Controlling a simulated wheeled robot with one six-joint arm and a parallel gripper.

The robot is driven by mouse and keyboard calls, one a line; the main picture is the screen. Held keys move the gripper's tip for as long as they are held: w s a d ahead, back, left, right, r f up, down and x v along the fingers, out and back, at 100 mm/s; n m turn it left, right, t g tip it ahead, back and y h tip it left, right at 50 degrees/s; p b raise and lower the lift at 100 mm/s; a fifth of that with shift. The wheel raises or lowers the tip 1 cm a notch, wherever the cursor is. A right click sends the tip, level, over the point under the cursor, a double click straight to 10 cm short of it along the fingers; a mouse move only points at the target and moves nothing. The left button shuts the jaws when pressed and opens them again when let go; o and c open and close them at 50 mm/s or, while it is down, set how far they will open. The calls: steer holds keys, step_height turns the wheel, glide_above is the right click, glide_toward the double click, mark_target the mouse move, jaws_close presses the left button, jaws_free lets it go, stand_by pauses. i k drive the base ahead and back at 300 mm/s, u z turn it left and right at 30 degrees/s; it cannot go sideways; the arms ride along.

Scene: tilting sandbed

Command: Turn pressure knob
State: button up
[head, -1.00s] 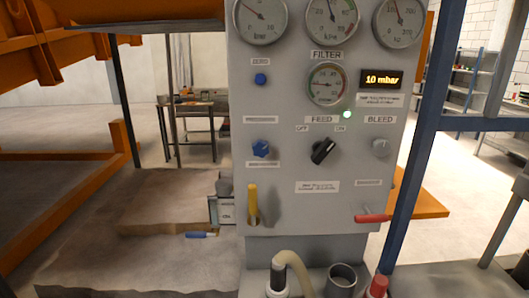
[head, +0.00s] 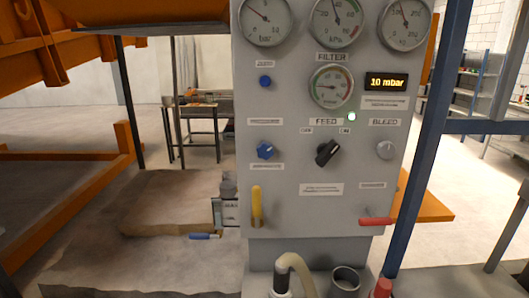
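A grey control panel (head: 300,205) stands upright in the middle of the head view. A blue lobed knob (head: 265,151) sits on its left side between two small labels too blurred to read; I take it for the pressure knob, but cannot confirm this. A black FEED knob (head: 327,153) is to its right, its pointer tilted toward the upper right, on the ON side. A grey BLEED knob (head: 386,150) is at the right. The display (head: 387,82) reads 10 mbar. My gripper is not in view.
A yellow lever (head: 257,206) hangs at the panel's lower left and a red lever (head: 377,221) sticks out at the lower right. A blue post (head: 428,140) stands close on the right. A hose (head: 300,272) and a cup (head: 345,280) are below. Orange beams (head: 90,188) lie left.

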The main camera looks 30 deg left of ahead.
mark_target(264, 150)
steer(key=z, duration=2.4)
steer(key=k, duration=1.15)
steer(key=u, duration=2.2)
